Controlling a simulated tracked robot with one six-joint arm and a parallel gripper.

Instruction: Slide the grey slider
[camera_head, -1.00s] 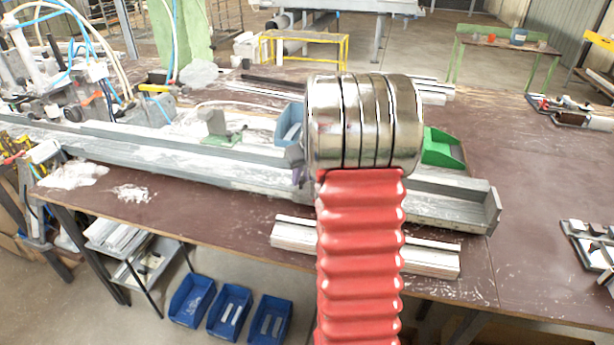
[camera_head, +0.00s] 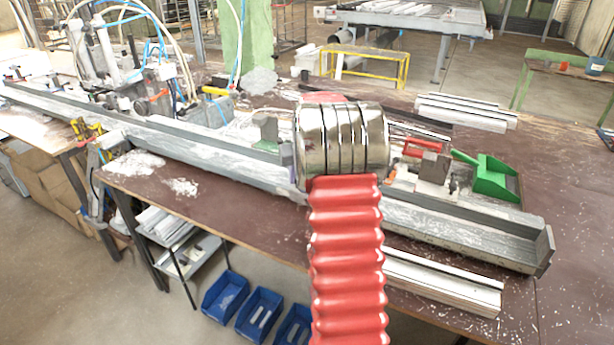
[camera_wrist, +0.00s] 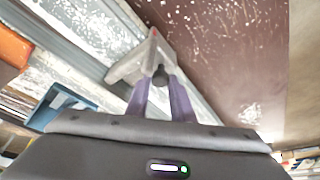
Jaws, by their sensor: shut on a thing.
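The grey slider (camera_wrist: 128,66) is a pale grey, angled block with a dark knob, lying across the long metal rail in the wrist view. My gripper (camera_wrist: 162,85) has purple fingers, shut on the dark knob. In the head view the slider is hidden behind my red and chrome arm. Only a sliver of purple finger (camera_head: 287,155) shows left of the arm, beside the rail (camera_head: 460,231).
A grey block on a green base (camera_head: 265,132) stands just left of my arm at the rail. A clamp with a red handle (camera_head: 425,150) and a green dustpan (camera_head: 496,178) are on the right. White profiles (camera_head: 440,282) lie in front.

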